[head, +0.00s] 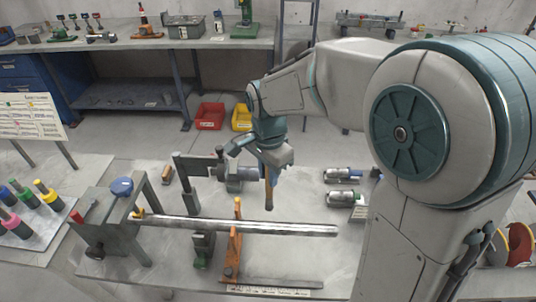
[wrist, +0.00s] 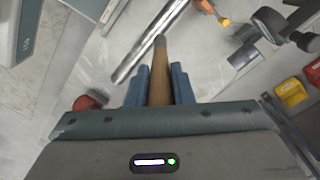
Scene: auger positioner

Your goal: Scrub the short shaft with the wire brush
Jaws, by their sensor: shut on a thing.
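My gripper (head: 272,160) is shut on a brown wooden-looking piece, which I take to be the wire brush (head: 269,194). It points down from the fingers. In the wrist view the brush (wrist: 161,75) sits between the two blue fingers (wrist: 160,86), with a darker far end. Its bristles cannot be made out. A bright metal shaft (head: 260,228) lies level across the fixture. The brush's lower end appears just behind and above the shaft, with a gap in the head view. In the wrist view the shaft (wrist: 150,42) runs diagonally just left of the brush tip.
A clamp frame (head: 122,222) holds the shaft's left end. A green-based support (head: 203,246) and an orange stand (head: 232,250) are under it. A dark fixture (head: 222,172) stands close behind my gripper. Silver cylinders (head: 343,197) lie at right. The shaft's right end is free.

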